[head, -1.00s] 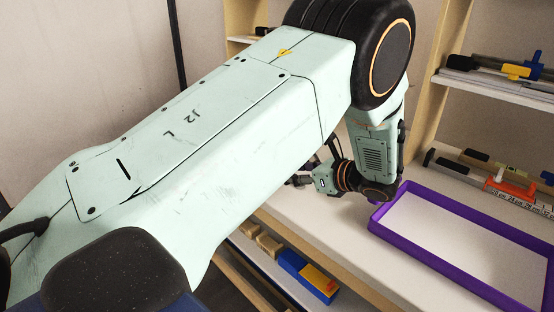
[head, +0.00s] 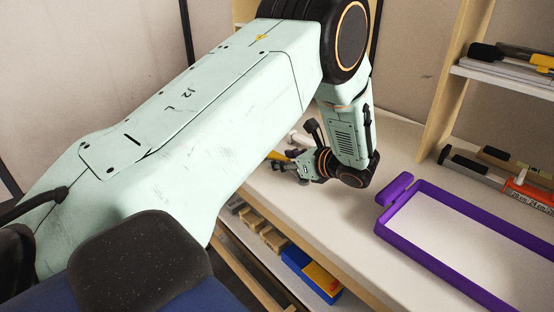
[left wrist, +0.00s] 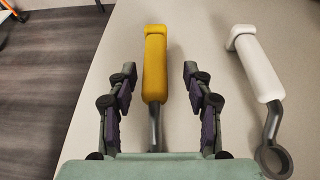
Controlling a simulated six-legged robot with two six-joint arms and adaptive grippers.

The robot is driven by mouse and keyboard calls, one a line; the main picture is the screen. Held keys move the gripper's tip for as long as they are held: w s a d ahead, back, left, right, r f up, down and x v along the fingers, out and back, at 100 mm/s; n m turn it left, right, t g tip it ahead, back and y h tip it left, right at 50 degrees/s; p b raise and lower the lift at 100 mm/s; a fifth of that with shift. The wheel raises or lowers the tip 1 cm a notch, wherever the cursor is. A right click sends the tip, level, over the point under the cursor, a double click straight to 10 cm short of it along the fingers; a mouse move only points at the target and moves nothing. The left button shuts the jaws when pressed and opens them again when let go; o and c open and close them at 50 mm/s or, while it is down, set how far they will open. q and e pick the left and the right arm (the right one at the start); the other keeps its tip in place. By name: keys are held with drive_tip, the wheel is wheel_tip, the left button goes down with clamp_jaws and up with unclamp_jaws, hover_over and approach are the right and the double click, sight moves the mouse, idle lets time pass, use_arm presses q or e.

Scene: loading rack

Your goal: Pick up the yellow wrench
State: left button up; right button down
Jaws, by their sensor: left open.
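The yellow wrench (left wrist: 155,68) has a yellow handle and a dark metal shaft and lies on the pale shelf surface in the left wrist view. My left gripper (left wrist: 159,76) is open, with one finger to each side of the handle. Small gaps show between both fingers and the handle, and how high they are above it is hard to judge. In the head view my left gripper (head: 280,166) is low over the shelf, and a bit of the yellow wrench (head: 293,153) shows behind it. My right gripper is not in view.
A white-handled wrench (left wrist: 259,66) lies to the right of the yellow one. The shelf edge (left wrist: 85,100) is to the left. A purple tray (head: 440,269) stands to the right in the head view. Blue and yellow boxes (head: 312,273) sit on a lower shelf.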

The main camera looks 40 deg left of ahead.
use_arm(q)
drive_tip(key=shift+s+a+r, duration=0.15)
drive_tip(key=shift+s+a, duration=0.05)
drive_tip(key=shift+s+d+r, duration=0.15)
drive_tip(key=shift+s+r, duration=0.2)
drive_tip(key=shift+s, duration=0.05)
drive_tip(key=shift+w+f, duration=0.45)
drive_tip(key=shift+w, duration=0.15)
drive_tip(key=c, duration=0.4)
drive_tip(key=shift+s+r, duration=0.4)
drive_tip(key=shift+s, duration=0.05)
drive_tip(key=c, duration=0.6)
drive_tip(key=shift+w+f, duration=0.25)
drive_tip(key=shift+w, duration=0.05)
clamp_jaws()
